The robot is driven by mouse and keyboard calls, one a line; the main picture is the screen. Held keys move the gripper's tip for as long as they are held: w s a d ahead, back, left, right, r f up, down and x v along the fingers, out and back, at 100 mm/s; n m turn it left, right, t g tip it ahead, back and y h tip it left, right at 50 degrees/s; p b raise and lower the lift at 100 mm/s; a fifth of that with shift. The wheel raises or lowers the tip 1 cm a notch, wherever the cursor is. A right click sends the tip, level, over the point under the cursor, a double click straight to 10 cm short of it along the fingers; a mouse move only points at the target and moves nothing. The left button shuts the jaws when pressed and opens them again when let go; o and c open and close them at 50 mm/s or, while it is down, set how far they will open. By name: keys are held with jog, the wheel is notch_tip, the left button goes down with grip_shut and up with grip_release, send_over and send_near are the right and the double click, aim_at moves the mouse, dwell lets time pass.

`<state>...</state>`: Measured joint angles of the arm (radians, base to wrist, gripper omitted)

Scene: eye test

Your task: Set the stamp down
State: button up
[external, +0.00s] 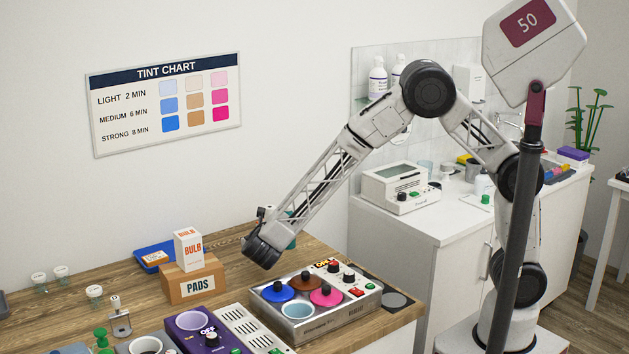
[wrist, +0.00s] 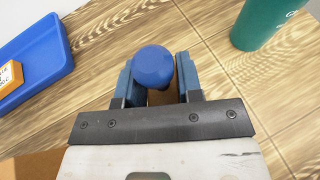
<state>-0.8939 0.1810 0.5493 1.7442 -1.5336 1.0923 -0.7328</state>
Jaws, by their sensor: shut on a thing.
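My gripper (external: 262,252) hangs over the wooden table, between the PADS box and the tin of coloured knobs. In the wrist view my gripper (wrist: 157,80) has its two blue fingers closed on the stamp, whose round blue knob (wrist: 153,64) shows between them. The knob hides the stamp's lower part, so I cannot tell whether its base touches the table. In the external view the stamp is not clearly visible behind the gripper.
A cardboard PADS box (external: 195,281) carries a BULB carton (external: 188,250). A blue tray (wrist: 52,68) lies left and a teal cup (wrist: 262,24) stands right. A metal tray (external: 317,329) with coloured lids is nearby. Bare wood (wrist: 100,45) shows around the gripper.

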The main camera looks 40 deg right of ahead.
jog(key=shift+f, duration=1.6)
jog(key=shift+f, duration=0.1)
jog(key=o, duration=1)
jog(key=shift+c, duration=0.2)
jog(key=shift+v, duration=3.8)
jog(key=shift+w+r, duration=0.1)
jog(key=shift+r, duration=0.1)
